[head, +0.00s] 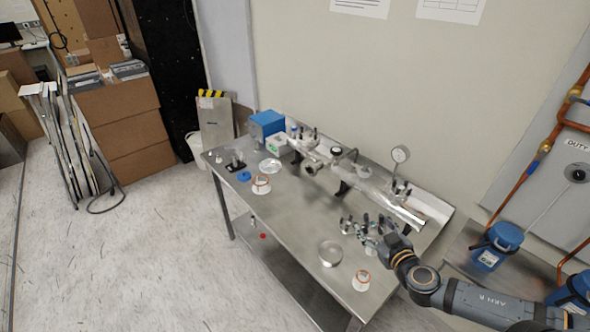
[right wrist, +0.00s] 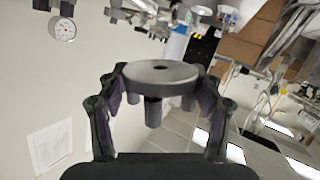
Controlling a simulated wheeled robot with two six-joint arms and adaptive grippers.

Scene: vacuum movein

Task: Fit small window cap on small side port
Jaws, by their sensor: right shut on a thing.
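My right gripper (head: 372,234) is above the right half of the steel bench, near the front of the chamber. I cannot tell which fitting is the small side port. My left gripper is not in view.
The bench (head: 293,222) also holds a round metal dish (head: 330,253), a white ring-topped part (head: 361,281) and another one (head: 261,185). A blue box (head: 266,124) stands at the back left. The bench's front middle is clear.

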